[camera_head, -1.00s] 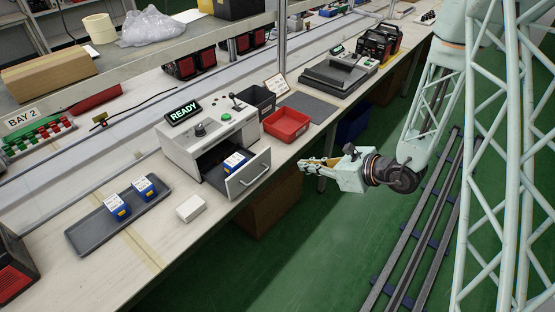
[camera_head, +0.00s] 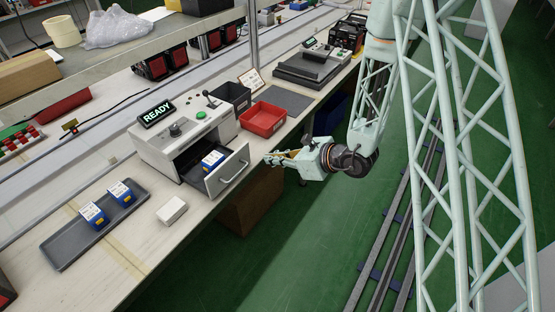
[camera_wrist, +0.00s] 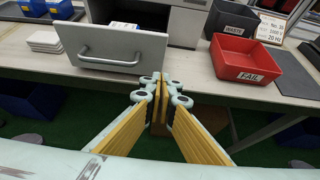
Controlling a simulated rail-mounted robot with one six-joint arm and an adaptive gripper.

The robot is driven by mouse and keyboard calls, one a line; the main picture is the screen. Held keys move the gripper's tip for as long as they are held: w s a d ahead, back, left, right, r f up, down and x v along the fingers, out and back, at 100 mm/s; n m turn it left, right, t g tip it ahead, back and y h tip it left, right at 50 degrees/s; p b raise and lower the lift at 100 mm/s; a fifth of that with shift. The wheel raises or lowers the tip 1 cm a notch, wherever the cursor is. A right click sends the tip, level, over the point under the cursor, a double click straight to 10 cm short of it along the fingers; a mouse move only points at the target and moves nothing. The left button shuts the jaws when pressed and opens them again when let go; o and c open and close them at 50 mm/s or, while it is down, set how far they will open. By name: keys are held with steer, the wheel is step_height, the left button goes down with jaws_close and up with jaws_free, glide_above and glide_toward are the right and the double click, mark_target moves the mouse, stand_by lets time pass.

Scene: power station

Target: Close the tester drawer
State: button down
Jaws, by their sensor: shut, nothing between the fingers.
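The tester (camera_head: 183,135) is a pale box on the bench with a lit READY display, knobs and a green button. Its drawer (camera_head: 227,170) stands open toward the aisle, with a blue and white item (camera_head: 212,160) inside. In the wrist view the drawer front (camera_wrist: 118,50) with its bar handle (camera_wrist: 110,60) is ahead and to the left. My gripper (camera_head: 270,158) is just to the right of the drawer front in the head view, and appears apart from it. Its yellow fingers (camera_wrist: 158,95) are together at the tips and hold nothing.
A red FAIL bin (camera_head: 263,119) and a dark WASTE bin (camera_head: 231,97) stand right of the tester.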

mark_target(249, 154)
steer(key=shift+w+a+f+b, duration=0.15)
steer(key=shift+w+a+f, duration=0.15)
steer(key=shift+w+a, duration=0.5)
steer(key=shift+w+a+f+b, duration=0.1)
steer(key=shift+w+a+f, duration=0.2)
steer(key=shift+a, duration=0.95)
steer(key=shift+w+a+f+b, duration=0.2)
steer(key=shift+w+a, duration=0.4)
steer(key=shift+a, duration=0.4)
